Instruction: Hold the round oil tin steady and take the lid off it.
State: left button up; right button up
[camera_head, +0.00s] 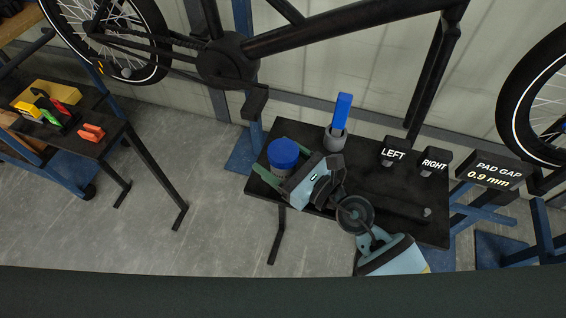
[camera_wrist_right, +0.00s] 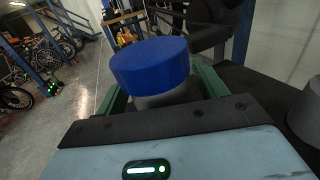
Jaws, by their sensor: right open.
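The round oil tin (camera_wrist_right: 165,98) has a grey body and a blue lid (camera_wrist_right: 150,64), which sits on top of it. In the head view the lid (camera_head: 283,152) shows at the left end of the black table, with a little of the grey tin (camera_head: 284,172) below it. My right gripper (camera_head: 276,164) is open, with its green fingers on either side of the tin. In the right wrist view the fingers also flank the tin; contact cannot be told. The lower tin is hidden by my gripper. My left gripper is not in view.
Signs reading LEFT (camera_head: 392,154), RIGHT (camera_head: 434,163) and PAD GAP 0.9 mm (camera_head: 496,171) are at the right. A bike (camera_head: 225,60) hangs above. Another table (camera_head: 95,147) with tools is at the left.

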jog(key=shift+w+a, duration=0.2)
jog(key=shift+a, duration=0.05)
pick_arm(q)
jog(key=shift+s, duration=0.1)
pick_arm(e)
jog(key=c, duration=1.2)
jog(key=shift+r, duration=0.15)
pick_arm(q)
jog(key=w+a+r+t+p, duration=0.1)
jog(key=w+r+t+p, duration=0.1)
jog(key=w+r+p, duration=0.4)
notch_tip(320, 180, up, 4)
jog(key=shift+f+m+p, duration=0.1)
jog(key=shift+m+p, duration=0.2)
jog(key=shift+p, duration=0.8)
pick_arm(e)
notch_tip(320, 180, up, 18)
jog(key=shift+f, duration=0.1)
